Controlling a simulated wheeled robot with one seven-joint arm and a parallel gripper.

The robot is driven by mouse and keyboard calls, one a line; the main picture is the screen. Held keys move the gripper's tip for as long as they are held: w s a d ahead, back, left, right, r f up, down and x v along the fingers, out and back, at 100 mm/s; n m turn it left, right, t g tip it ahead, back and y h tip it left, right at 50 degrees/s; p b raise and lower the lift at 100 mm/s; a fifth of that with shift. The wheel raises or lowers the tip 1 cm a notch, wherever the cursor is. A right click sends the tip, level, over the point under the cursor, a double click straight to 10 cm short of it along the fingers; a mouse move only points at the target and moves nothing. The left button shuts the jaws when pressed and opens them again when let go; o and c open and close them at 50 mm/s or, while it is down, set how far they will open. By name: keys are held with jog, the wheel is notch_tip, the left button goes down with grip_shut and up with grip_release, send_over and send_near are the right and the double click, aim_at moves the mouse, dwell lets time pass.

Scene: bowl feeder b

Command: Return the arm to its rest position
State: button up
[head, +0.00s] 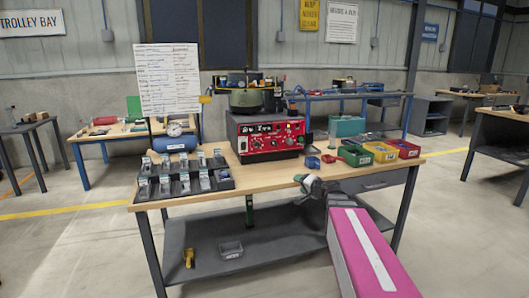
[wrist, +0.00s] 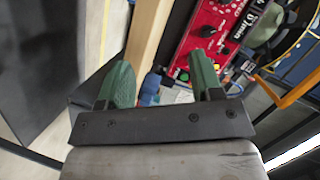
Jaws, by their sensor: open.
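My gripper (head: 301,180) is at the front edge of the wooden workbench (head: 262,182) in the head view, with my pink arm reaching up from the lower right. In the wrist view my gripper (wrist: 160,88) shows two green fingers spread apart with nothing held between them. A blue item (wrist: 150,88) shows beyond the gap between the fingers. The red bowl feeder control box (head: 268,135) stands behind the gripper on the bench, and its panel also shows in the wrist view (wrist: 205,38).
A black rack (head: 183,190) of several small packets is on the bench's left. Green, yellow and red bins (head: 381,152) are on the right. A gauge on a blue tank (head: 176,143) stands behind the rack. The lower shelf (head: 265,240) holds a grey tray and a yellow item.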

jog(key=s+a+f+n+g+h, duration=0.1)
jog(key=s+a+f+n+g, duration=0.25)
jog(key=s+f+g, duration=0.65)
jog(key=s+d+f+n+g+h, duration=0.2)
jog(key=s+d+f+h, duration=0.4)
jog(key=s+f, duration=0.5)
jog(key=shift+s+d+f+g+h, duration=0.2)
jog(key=shift+s+f+g+h, duration=0.15)
jog(key=shift+s+h, duration=0.3)
jog(key=shift+n, duration=0.25)
